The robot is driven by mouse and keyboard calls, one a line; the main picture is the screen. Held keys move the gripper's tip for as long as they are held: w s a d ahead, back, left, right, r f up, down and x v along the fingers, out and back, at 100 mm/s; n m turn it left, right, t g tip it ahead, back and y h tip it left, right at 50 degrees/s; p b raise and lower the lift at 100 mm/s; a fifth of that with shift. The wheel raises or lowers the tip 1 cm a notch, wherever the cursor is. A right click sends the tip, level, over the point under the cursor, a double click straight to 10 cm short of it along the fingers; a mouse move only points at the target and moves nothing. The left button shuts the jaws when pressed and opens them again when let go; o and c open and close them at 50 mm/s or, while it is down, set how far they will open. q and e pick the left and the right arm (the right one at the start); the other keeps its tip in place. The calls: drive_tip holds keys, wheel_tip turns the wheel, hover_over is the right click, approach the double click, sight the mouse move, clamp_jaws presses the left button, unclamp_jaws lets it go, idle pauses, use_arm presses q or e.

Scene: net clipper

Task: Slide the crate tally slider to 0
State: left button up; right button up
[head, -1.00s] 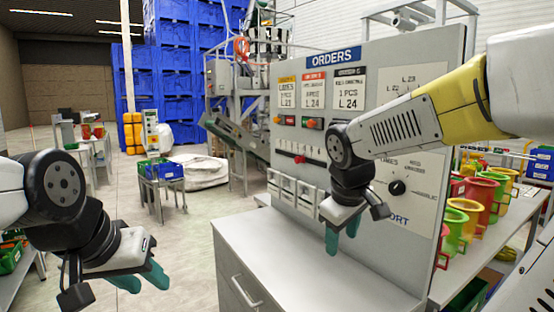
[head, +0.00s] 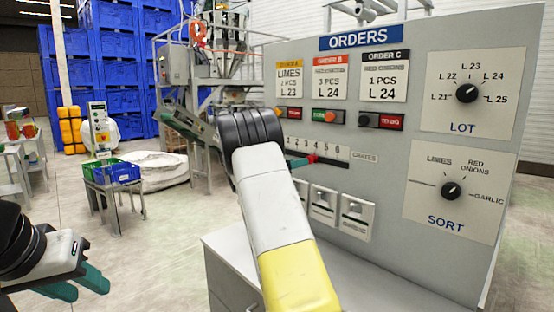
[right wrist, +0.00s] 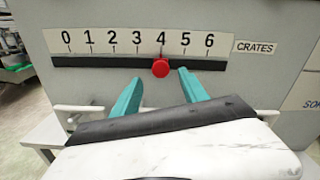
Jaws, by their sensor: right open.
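The crate tally slider is a red knob (right wrist: 161,67) on a dark horizontal track (right wrist: 100,62) under a scale from 0 to 6. In the right wrist view the knob sits below the 4. The knob also shows in the head view (head: 311,159), past my right arm. My right gripper (right wrist: 160,86) is open. Its teal fingertips lie on either side of the knob and a little below it in the picture; contact cannot be told. My left gripper (head: 82,284) is open and empty at the lower left, away from the panel.
The ORDERS panel (head: 403,185) also bears order cards, buttons, a LOT dial (head: 467,93) and a SORT dial (head: 451,191). A grey cabinet (head: 225,262) stands beneath. Open floor lies to the left.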

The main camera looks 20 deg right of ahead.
sight(311, 159)
drive_tip(key=x, duration=0.7)
drive_tip(key=shift+w+d, duration=0.15)
drive_tip(key=shift+d, duration=0.15)
clamp_jaws()
idle(1.1)
